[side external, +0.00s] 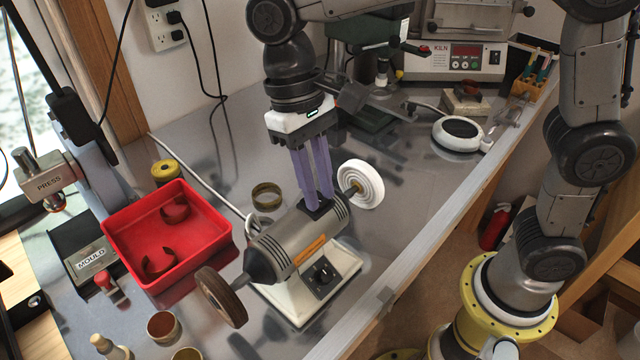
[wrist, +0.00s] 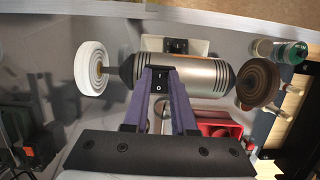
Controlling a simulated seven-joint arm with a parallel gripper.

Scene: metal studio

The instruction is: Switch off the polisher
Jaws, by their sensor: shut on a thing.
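The polisher (side external: 300,235) is a grey motor on a cream base, with a white buffing wheel (side external: 361,185) at one end and a brown wheel (side external: 221,297) at the other. In the wrist view my gripper (wrist: 162,78) is shut on this block. The fingers partly hide it, and I cannot tell its rocker position. A black control panel (side external: 323,273) is on the base front.
A red tray (side external: 165,232) with curved brown pieces is left of the polisher. Brass rings (side external: 267,196) stand behind it and near the front. A white cable runs behind the motor. A kiln (side external: 462,55) is at the back. Bare metal table (side external: 420,205) lies to the right.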

